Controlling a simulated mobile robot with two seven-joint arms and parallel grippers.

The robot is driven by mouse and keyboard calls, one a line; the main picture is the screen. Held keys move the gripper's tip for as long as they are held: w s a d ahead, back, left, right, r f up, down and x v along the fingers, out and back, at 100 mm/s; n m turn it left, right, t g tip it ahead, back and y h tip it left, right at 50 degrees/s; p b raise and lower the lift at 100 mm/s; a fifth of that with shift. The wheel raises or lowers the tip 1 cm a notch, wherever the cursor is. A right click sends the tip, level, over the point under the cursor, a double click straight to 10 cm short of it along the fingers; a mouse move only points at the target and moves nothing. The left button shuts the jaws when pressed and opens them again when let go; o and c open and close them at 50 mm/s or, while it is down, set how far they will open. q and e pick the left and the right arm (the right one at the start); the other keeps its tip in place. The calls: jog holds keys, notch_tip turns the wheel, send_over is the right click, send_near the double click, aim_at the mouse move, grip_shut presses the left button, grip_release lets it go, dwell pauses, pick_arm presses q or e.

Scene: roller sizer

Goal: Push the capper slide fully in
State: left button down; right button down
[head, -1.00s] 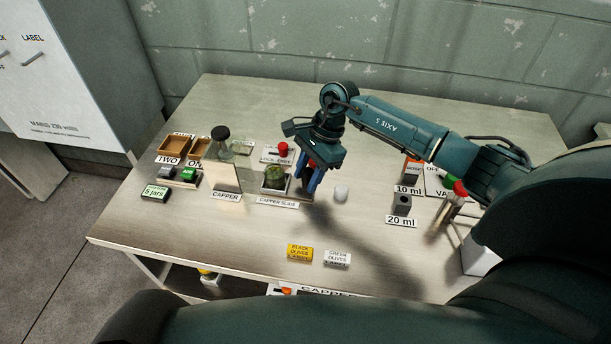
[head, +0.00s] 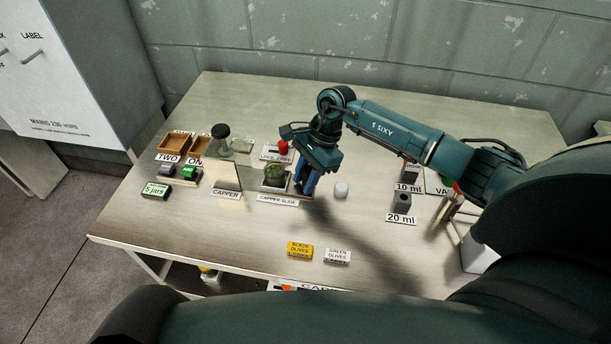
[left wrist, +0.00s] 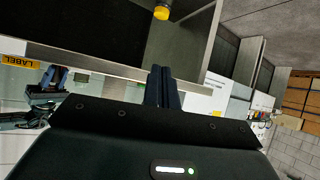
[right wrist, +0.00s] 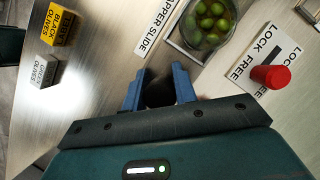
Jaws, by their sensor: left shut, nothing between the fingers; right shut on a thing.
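The capper slide (head: 297,188) is a small light-rimmed tray behind its CAPPER SLIDE label (head: 277,199). A jar of green olives (head: 274,176) stands in it, and no lid shows on the jar in the right wrist view (right wrist: 208,22). The capper (head: 226,176), with a pale translucent panel, stands to the left of the slide, apart from it. My right gripper (head: 306,186) is at the slide's right end. In the right wrist view its blue fingers (right wrist: 158,88) are closed around a dark round knob (right wrist: 158,94). My left gripper (left wrist: 162,72) is shut and empty, away from the slide.
A red lever knob (head: 283,147) on the LOCK/FREE plate stands behind the slide. Yellow (head: 299,249) and white (head: 337,256) olive label blocks are in front.

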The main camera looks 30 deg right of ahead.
aim_at(276, 163)
pick_arm(q)
jog(key=shift+f, duration=0.15)
pick_arm(e)
jog(key=shift+w, duration=0.1)
